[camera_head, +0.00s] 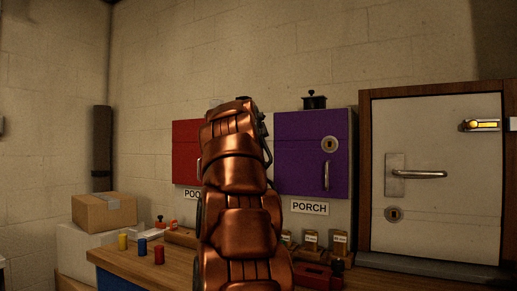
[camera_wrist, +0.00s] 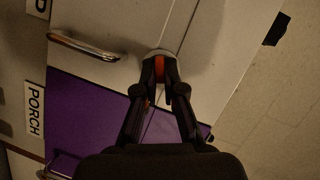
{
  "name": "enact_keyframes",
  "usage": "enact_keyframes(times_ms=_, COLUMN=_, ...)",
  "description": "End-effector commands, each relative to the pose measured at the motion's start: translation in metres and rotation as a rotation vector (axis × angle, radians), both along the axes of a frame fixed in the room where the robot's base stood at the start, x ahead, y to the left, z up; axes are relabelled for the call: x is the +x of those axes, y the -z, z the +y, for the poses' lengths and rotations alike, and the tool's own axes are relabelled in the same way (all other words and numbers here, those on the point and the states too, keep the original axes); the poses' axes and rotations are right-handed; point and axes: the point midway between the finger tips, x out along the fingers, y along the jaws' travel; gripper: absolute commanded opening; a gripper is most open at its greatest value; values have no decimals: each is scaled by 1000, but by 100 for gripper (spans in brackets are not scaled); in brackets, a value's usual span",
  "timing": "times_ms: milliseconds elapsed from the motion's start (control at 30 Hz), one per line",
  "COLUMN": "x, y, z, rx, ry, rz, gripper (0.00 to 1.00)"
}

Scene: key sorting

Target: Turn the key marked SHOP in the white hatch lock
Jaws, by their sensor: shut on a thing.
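In the wrist view my gripper (camera_wrist: 160,76) is shut on an orange piece (camera_wrist: 159,68), which looks like a key head. No marking on it can be read. The fingertips are at a pale round fitting, probably the lock (camera_wrist: 161,52), on the white hatch (camera_wrist: 215,40). The fingers hide the key's shaft and the keyhole, so I cannot tell how far in it is or whether it is turned. The hatch has a bar handle (camera_wrist: 85,47) and looks closed. In the head view my copper arm hides the gripper and this hatch.
A purple cabinet (camera_head: 295,160) labelled PORCH (camera_head: 310,208) adjoins on the right, a red one (camera_head: 185,150) on the left. A wooden bench (camera_head: 165,270) below carries small coloured pieces and jars. A white door (camera_head: 445,150) with a lever handle (camera_head: 420,174) stands far right.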

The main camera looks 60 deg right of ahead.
Motion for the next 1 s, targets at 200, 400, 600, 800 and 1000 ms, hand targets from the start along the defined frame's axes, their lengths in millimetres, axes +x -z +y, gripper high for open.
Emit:
enact_keyframes(times_ms=200, x=0, y=2, z=-1, rx=2, ry=1, rz=-23, gripper=0)
enact_keyframes(times_ms=400, x=1, y=3, z=-1, rx=3, ry=0, rz=-45, gripper=0)
enact_keyframes(times_ms=600, x=1, y=3, z=-1, rx=3, ry=1, rz=-66, gripper=0)
enact_keyframes(times_ms=800, x=0, y=2, z=-1, rx=3, ry=0, rz=-84, gripper=0)
enact_keyframes(times_ms=1000, x=0, y=1, z=-1, rx=4, ry=1, rz=-87, gripper=0)
